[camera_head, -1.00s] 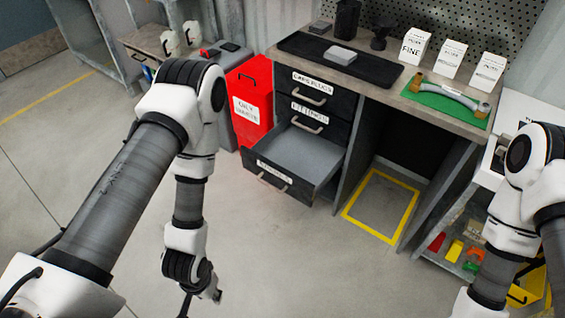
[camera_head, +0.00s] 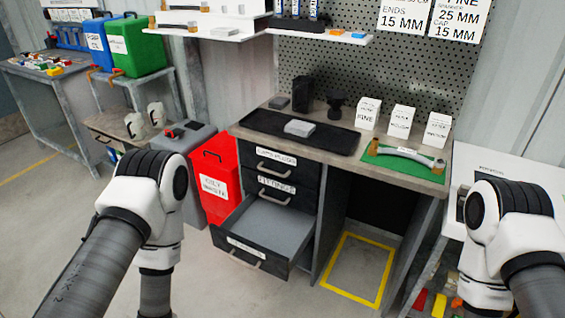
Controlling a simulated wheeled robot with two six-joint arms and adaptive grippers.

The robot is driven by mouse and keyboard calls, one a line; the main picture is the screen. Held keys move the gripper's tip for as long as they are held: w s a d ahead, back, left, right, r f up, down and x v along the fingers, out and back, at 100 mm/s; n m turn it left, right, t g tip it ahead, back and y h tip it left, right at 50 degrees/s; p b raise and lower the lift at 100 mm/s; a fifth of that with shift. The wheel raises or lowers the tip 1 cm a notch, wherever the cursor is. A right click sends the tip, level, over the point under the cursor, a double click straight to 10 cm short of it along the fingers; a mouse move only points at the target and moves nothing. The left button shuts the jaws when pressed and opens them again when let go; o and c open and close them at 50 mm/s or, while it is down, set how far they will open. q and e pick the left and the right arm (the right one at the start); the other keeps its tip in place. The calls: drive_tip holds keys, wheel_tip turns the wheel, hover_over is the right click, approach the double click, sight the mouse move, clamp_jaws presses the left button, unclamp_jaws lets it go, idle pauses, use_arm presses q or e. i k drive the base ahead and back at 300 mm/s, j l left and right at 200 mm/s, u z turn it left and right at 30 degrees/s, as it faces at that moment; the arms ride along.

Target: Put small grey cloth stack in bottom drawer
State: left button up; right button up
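A small grey block-like stack (camera_head: 299,128), which looks like the cloth stack, lies on the black tray (camera_head: 338,140) on the workbench. The bottom drawer (camera_head: 270,232) of the black drawer unit is pulled out, and its visible grey inside is empty. The two drawers above it, the upper one (camera_head: 279,156) and the middle one (camera_head: 276,185), are closed. My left arm reaches down at the left and my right arm at the right. Both grippers are below the frame, so their state is hidden.
A red bin (camera_head: 213,180) stands left of the drawers. A black cup (camera_head: 303,93), white boxes (camera_head: 402,121) and a green mat (camera_head: 378,160) with a hose are on the bench. Yellow floor tape (camera_head: 345,293) marks the open bay. A shelf (camera_head: 215,33) hangs above.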

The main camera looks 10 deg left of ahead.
sight(245, 227)
drive_tip(key=z, duration=0.7)
drive_tip(key=i+j+z, duration=0.15)
drive_tip(key=j+z, duration=0.3)
drive_tip(key=j, duration=0.2)
drive_tip(key=j+z, duration=0.45)
drive_tip(key=j, duration=0.2)
drive_tip(key=j+z, duration=0.45)
drive_tip(key=j, duration=0.2)
drive_tip(key=k, duration=0.05)
